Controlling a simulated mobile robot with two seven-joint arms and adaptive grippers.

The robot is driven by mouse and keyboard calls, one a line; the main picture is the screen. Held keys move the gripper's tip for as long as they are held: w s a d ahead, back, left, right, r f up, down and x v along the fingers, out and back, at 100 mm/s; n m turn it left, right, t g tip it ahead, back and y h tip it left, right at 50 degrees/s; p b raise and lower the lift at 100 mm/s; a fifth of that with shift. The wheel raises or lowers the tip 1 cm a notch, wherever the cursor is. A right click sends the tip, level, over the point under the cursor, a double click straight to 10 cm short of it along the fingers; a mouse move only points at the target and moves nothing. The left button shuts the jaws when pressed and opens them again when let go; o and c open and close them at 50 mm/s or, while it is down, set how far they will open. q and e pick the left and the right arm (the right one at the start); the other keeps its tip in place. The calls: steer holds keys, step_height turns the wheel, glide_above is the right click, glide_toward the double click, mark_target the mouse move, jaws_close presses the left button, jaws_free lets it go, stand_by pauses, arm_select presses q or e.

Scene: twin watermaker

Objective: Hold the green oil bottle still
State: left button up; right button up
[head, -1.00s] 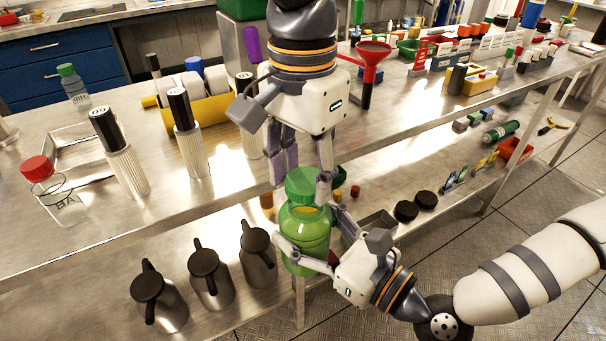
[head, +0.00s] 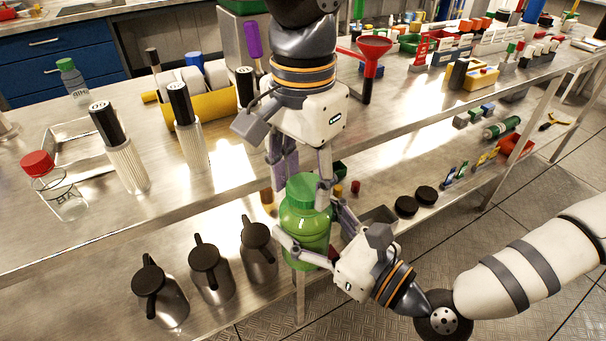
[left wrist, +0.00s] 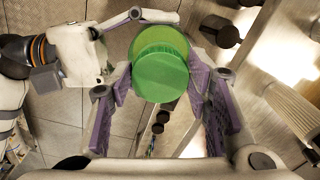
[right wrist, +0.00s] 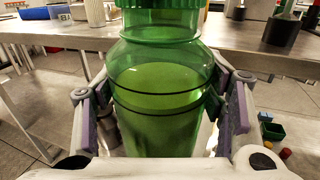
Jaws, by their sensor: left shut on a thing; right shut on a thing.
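The green oil bottle (head: 306,238) is upright in front of the bench edge, clear of the bench top. Its green cap (head: 300,190) is at the top; it also shows from above in the left wrist view (left wrist: 160,78). My right gripper (head: 308,234) reaches in from the lower right and is shut on the bottle's body, which fills the middle of the right wrist view (right wrist: 160,95). My left gripper (head: 304,184) points down from above and is shut on the cap, a finger on each side. Its far finger contact is partly hidden.
Dark-lidded steel jugs (head: 210,272) stand on the lower shelf left of the bottle. White ribbed cylinders with black tops (head: 188,130), a red-capped jar (head: 62,190) and a red funnel (head: 372,60) stand on the bench. Open floor lies at the lower right.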

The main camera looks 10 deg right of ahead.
arm_select(q)
steer(key=shift+f, duration=0.35)
